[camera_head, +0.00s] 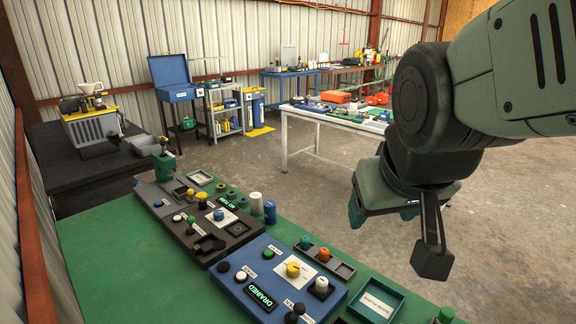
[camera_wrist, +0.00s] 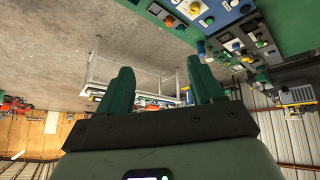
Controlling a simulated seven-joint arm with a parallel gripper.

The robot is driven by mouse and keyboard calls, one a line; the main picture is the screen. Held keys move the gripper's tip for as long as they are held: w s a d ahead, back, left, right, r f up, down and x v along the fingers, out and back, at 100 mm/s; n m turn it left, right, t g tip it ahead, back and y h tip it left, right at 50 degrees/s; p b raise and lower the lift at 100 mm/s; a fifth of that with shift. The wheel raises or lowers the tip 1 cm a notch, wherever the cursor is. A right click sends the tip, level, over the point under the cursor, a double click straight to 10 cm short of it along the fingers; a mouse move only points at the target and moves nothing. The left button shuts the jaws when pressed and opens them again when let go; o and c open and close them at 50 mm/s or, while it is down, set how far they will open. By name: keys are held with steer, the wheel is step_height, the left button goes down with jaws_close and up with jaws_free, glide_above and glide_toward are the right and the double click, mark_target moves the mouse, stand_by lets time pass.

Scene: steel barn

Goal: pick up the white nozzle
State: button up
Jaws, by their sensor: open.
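A white, upright cylinder (camera_head: 256,203) stands on the green bench beside a blue cylinder (camera_head: 270,211), behind the control panels. A smaller white-topped piece (camera_head: 322,285) sits at the right edge of the blue panel. I cannot tell for sure which of these is the white nozzle. My gripper (camera_head: 383,212) hangs above the floor, beyond the bench's right side and well apart from both. In the wrist view, its two green fingers (camera_wrist: 160,82) are spread with nothing between them.
The green bench (camera_head: 130,260) bears a blue panel (camera_head: 262,302) marked DRAINED and a dark panel (camera_head: 190,240). A tray with an orange piece (camera_head: 324,255) and an empty green tray (camera_head: 378,300) lie at the right. Bare floor separates the bench from a cluttered white table (camera_head: 335,122).

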steer(key=w+d+f+n+t, duration=0.15)
steer(key=w+d+f, duration=0.25)
steer(key=w+f, duration=0.5)
steer(key=n+t+y, duration=0.2)
steer(key=t+y, duration=0.2)
steer(key=y, duration=0.2)
glide_toward(325, 284)
steer(key=shift+t, duration=0.25)
steer(key=x, duration=1)
steer(key=shift+s+a+f, duration=0.1)
steer(key=shift+s+f, duration=0.05)
steer(key=shift+f, duration=0.1)
steer(key=c, duration=1.1)
